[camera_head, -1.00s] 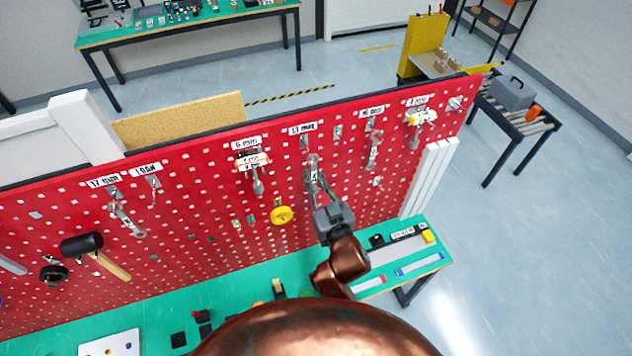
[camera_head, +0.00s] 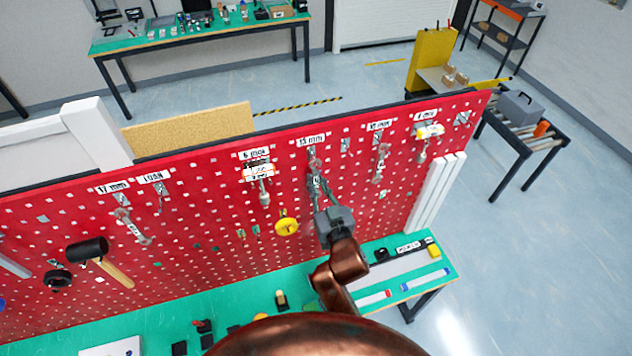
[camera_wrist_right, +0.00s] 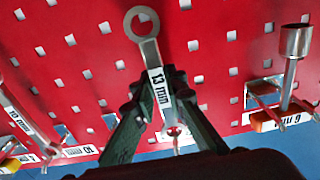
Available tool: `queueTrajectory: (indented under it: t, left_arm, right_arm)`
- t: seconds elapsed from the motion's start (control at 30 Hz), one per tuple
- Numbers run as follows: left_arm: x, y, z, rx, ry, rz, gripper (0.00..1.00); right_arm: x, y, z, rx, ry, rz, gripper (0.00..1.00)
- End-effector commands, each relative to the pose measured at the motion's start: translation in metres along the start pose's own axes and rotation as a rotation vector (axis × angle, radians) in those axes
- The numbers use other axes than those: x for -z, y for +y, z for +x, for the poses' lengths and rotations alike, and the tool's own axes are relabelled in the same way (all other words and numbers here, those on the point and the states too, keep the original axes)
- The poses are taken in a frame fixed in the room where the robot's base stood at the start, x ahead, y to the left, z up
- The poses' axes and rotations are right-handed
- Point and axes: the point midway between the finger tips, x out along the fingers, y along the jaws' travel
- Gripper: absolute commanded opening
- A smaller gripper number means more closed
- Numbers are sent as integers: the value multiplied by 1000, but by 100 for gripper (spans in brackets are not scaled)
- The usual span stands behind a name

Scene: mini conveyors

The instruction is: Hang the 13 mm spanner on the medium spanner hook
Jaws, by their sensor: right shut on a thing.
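The 13 mm spanner (camera_head: 314,172) is grey metal and held close in front of the red pegboard, just below the 13 mm label (camera_head: 311,141). My right gripper (camera_head: 321,193) is shut on it. In the right wrist view, the spanner (camera_wrist_right: 150,52) shows a ring end clear of the fingers and a white 13 mm tag between my fingertips (camera_wrist_right: 155,100). The medium spanner hook (camera_head: 311,152) is under the 13 mm label, by the spanner's upper end. I cannot tell whether the spanner is on the hook. My left gripper is out of view.
A 6 mm tool (camera_head: 262,185) hangs to the left and a 10 mm spanner (camera_head: 381,165) to the right. A yellow round item (camera_head: 286,226) is on the board nearby. A mallet (camera_head: 88,250) hangs far left. The green bench (camera_head: 250,305) lies below.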

Motion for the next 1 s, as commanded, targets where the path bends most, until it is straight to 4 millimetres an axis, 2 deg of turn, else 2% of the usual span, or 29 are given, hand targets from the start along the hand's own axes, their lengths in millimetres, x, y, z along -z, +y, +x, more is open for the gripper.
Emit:
queueTrajectory:
  t: [0.4,0.43,0.7,1.0]
  left_arm:
    - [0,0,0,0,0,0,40]
    - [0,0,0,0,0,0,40]
    - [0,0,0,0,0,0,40]
    - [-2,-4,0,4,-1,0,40]
  right_arm:
    - [0,0,0,0,0,0,0]
    - [0,0,0,0,0,0,14]
    - [0,0,0,0,0,0,32]
    - [-1,0,-2,0,-1,1,32]
